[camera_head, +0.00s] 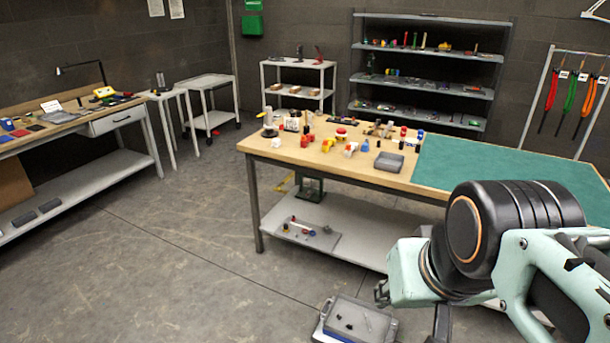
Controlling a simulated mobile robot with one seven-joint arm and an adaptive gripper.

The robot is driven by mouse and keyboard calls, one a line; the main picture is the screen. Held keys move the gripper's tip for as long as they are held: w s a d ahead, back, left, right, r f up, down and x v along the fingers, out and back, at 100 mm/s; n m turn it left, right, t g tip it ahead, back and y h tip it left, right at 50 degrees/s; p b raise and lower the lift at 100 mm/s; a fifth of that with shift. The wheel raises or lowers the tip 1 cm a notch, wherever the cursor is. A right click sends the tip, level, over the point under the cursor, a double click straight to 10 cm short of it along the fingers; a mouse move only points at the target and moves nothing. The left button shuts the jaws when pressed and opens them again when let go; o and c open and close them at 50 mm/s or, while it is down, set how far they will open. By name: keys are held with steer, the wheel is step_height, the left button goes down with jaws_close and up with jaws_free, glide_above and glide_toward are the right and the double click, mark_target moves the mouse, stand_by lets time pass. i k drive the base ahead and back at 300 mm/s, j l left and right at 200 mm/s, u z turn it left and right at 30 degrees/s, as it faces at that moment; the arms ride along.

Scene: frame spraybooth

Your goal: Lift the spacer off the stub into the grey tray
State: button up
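A small dark grey tray (389,162) sits on the wooden part of the workbench, just left of the green mat. A small upright piece on a dark round base (270,131) stands at the bench's left end; I cannot tell whether it is the stub with the spacer. The spacer is too small to pick out for sure among the small parts. My arm reaches in from the right, in front of the bench. A dark part at its end (441,322) shows at the bottom edge; its fingers cannot be made out, nor whether it holds anything.
The workbench (330,170) carries several red, yellow and white parts, with a green mat (500,165) at right. A grey bin (360,322) stands on the floor near my arm. Shelves (420,85) stand behind, another bench (75,120) at left.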

mark_target(349, 314)
steer(key=z, duration=2.4)
steer(key=j, duration=0.65)
steer(key=k+j, duration=0.15)
steer(key=j, duration=1.15)
steer(key=k+j, duration=0.15)
steer(key=j, duration=0.5)
steer(key=j+z, duration=0.1)
steer(key=j, duration=0.6)
steer(key=k+j, duration=0.15)
steer(key=j, duration=0.5)
steer(key=k+j, duration=0.1)
steer(key=j, duration=0.55)
